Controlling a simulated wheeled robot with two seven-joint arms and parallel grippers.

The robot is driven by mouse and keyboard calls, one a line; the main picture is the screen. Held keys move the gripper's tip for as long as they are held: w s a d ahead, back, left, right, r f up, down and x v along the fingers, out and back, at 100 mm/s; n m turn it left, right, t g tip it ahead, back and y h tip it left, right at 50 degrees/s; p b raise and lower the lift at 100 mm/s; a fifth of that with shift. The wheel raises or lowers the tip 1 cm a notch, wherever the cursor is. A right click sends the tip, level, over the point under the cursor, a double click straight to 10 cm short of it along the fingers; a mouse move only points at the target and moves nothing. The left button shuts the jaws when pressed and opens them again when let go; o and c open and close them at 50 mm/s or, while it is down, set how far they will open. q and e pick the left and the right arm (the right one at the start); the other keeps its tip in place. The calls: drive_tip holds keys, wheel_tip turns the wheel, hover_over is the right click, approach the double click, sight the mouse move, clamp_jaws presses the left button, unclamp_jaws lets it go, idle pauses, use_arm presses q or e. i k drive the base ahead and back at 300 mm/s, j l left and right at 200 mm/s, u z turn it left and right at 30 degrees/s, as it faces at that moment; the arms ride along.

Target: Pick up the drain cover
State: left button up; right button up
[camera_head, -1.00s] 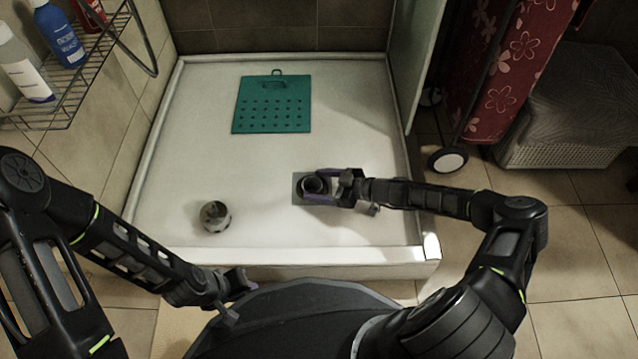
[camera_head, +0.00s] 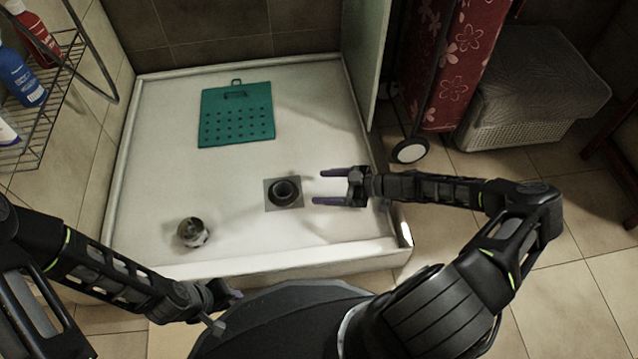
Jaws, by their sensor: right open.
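A black round drain piece (camera_head: 284,192) sits upright on a grey square plate (camera_head: 270,202) in the middle of the white basin. I cannot tell whether this piece is the drain cover. My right gripper (camera_head: 319,187) is open and empty just right of it, its two purple fingers pointing left and apart from it. A teal perforated plate (camera_head: 237,115) with a handle lies flat toward the back of the basin. A small round grey-and-white thing (camera_head: 193,233) stands at the front left. My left gripper (camera_head: 222,303) is outside the basin's front edge; its jaws are unclear.
The white basin (camera_head: 150,170) has a raised rim (camera_head: 290,262). A glass panel (camera_head: 366,55) stands at its right rear. A wire rack (camera_head: 40,110) with bottles hangs at the left. A wheeled red flowered bag (camera_head: 450,60) and a grey basket (camera_head: 530,90) stand at the right.

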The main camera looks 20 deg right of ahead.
sight(193, 233)
drive_tip(key=k, duration=1)
